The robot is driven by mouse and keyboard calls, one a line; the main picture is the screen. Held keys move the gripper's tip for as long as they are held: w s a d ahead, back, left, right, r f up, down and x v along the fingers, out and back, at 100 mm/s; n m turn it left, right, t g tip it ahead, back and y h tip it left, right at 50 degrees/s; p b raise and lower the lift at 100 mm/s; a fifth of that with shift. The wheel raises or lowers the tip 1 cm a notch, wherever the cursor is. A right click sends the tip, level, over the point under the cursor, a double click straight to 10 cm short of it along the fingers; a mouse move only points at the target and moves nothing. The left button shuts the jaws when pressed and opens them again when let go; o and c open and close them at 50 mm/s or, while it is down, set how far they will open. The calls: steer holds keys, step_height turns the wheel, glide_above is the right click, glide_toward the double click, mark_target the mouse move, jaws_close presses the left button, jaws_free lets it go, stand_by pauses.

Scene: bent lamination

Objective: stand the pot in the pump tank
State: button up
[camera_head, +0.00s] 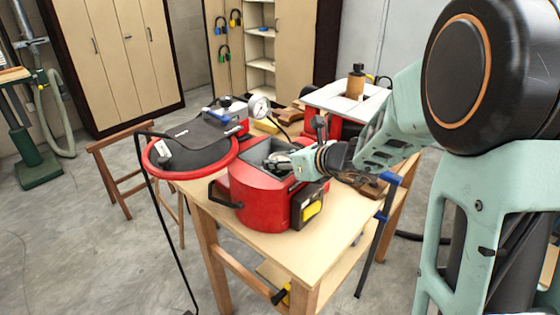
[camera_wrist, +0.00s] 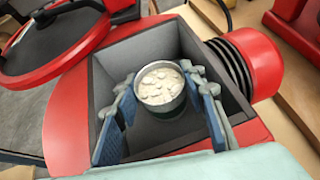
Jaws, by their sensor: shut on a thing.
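The pump tank (camera_head: 259,190) is a red box with a square grey-lined well, on the wooden table. In the wrist view the tank's grey inner wall (camera_wrist: 102,92) surrounds the pot (camera_wrist: 162,92), a small round dark-green vessel with pale lumpy contents at its top. My gripper (camera_wrist: 160,100) reaches down into the well, its blue-padded fingers shut on the pot from both sides. The pot looks upright. Its base is hidden, so I cannot tell whether it touches the tank floor. In the head view my gripper (camera_head: 291,161) is at the tank's opening.
A round red-rimmed black lid or press (camera_head: 196,143) sits left of the tank. The table's front (camera_head: 290,255) is clear.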

steer(key=o, duration=0.9)
steer(key=shift+r, duration=0.15)
steer(key=shift+r+p, duration=0.6)
steer(key=shift+p, duration=0.3)
steer(key=v, duration=1.2)
steer(key=shift+s+f, duration=0.1)
steer(key=shift+f, duration=0.05)
steer(key=shift+f, duration=0.1)
